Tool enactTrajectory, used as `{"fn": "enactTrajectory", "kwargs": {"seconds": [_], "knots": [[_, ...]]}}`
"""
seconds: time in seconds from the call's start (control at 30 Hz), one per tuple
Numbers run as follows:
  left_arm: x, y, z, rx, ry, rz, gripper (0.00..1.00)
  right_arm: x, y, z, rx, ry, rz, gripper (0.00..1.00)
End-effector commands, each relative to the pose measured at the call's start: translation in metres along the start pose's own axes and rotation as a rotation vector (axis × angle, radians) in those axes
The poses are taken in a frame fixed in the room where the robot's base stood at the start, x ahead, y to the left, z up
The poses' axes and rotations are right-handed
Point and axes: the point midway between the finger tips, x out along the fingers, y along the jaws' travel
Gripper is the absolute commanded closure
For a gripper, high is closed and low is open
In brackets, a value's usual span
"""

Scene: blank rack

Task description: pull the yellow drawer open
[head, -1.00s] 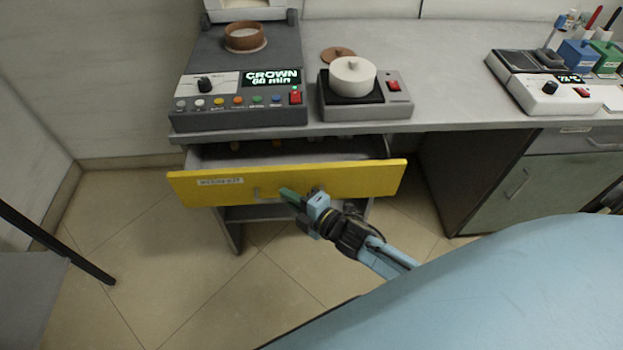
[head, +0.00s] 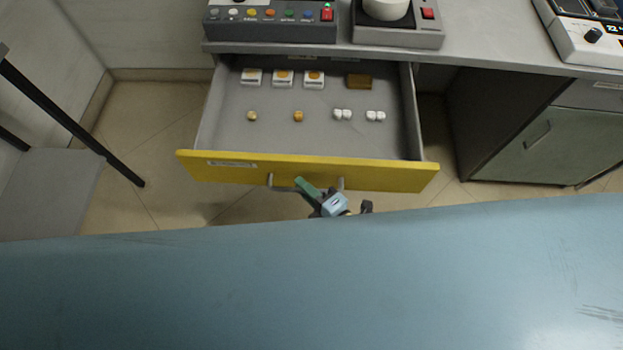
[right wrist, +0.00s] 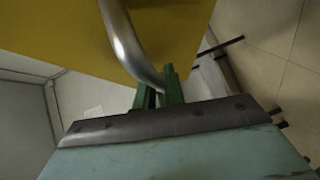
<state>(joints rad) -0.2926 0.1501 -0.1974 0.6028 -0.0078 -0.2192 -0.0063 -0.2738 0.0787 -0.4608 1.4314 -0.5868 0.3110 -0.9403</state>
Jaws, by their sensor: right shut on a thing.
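The yellow drawer (head: 225,171) stands far out from under the counter, its inside open to view. Its front carries a metal bar handle, which shows large in the right wrist view (right wrist: 122,40). My right gripper (head: 305,187) is at the middle of the drawer front. Its green fingers (right wrist: 158,88) are shut on the handle. The yellow drawer front (right wrist: 175,35) fills the upper part of the right wrist view. My left gripper is not in view.
In the drawer lie several small white and orange pieces (head: 298,116), white boxes (head: 283,77) and a brown block (head: 359,81). Devices stand on the counter (head: 480,50) above. A grey cabinet (head: 545,135) is at right, a grey table (head: 50,190) at left.

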Motion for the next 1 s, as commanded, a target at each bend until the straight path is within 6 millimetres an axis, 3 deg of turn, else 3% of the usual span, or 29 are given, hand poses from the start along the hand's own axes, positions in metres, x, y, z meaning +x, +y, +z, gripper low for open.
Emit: {"fn": "enactTrajectory", "kwargs": {"seconds": [0.47,0.5,0.53,0.83,1.0], "knots": [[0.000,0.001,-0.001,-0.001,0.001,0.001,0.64,-0.001,0.000,-0.002,-0.003,0.003,0.002,1.00],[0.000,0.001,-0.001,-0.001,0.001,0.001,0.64,-0.001,0.000,-0.002,-0.003,0.003,0.002,0.84],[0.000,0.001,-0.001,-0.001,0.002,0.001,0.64,-0.001,0.000,-0.002,-0.002,0.003,0.002,0.80],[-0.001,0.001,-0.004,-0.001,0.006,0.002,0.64,-0.002,0.000,-0.002,-0.001,0.002,0.001,0.80],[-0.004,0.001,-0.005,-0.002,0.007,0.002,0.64,-0.021,0.000,-0.001,-0.001,0.001,-0.002,0.80]]}}
